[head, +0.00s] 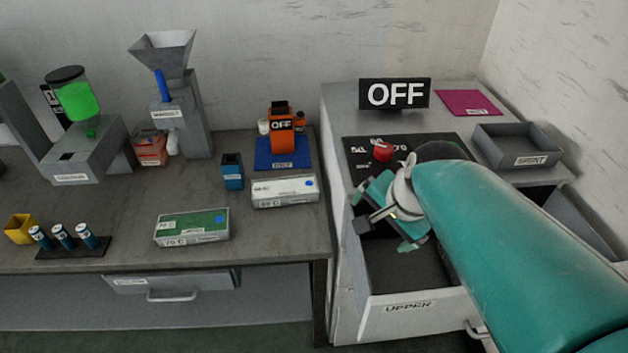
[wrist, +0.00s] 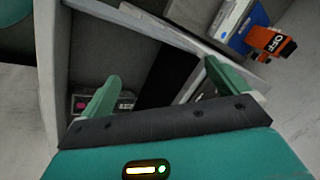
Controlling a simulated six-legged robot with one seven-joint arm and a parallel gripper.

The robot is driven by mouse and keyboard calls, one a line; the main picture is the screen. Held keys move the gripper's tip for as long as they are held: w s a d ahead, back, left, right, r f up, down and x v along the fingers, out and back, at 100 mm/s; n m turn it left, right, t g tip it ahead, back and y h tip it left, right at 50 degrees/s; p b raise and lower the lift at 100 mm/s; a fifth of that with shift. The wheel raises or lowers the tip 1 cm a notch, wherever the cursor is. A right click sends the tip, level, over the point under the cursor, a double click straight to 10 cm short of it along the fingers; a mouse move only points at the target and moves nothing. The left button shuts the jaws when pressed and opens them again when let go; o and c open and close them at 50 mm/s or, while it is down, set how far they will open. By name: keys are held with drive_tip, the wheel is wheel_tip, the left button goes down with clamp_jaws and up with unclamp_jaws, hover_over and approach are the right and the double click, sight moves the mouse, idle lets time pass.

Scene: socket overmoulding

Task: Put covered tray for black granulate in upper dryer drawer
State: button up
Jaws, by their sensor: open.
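My gripper (head: 392,222) is over the open upper dryer drawer (head: 412,312), which is labelled UPPER. In the wrist view my gripper (wrist: 162,70) has its two green fingers spread, with nothing seen held between them. Below and beside the left finger shows a dark grey surface with a pink square and a small dark label (wrist: 126,100). It may be a covered tray or part of the dryer; I cannot tell which. A black area lies between the fingers. My arm hides part of the drawer. No tray clearly marked as black granulate shows in the head view.
A grey tray labelled SPENT (head: 531,160) and a magenta mat (head: 468,103) are on the dryer top, near the OFF sign (head: 394,94).

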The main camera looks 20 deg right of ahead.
drive_tip(key=s+a+r+n, duration=0.3)
drive_tip(key=a+n, duration=0.6)
drive_tip(key=n, duration=0.3)
drive_tip(key=shift+s+a+r+n+t, duration=0.15)
drive_tip(key=shift+a+r+n+t, duration=0.15)
drive_tip(key=shift+t, duration=0.1)
drive_tip(key=shift+c, duration=0.5)
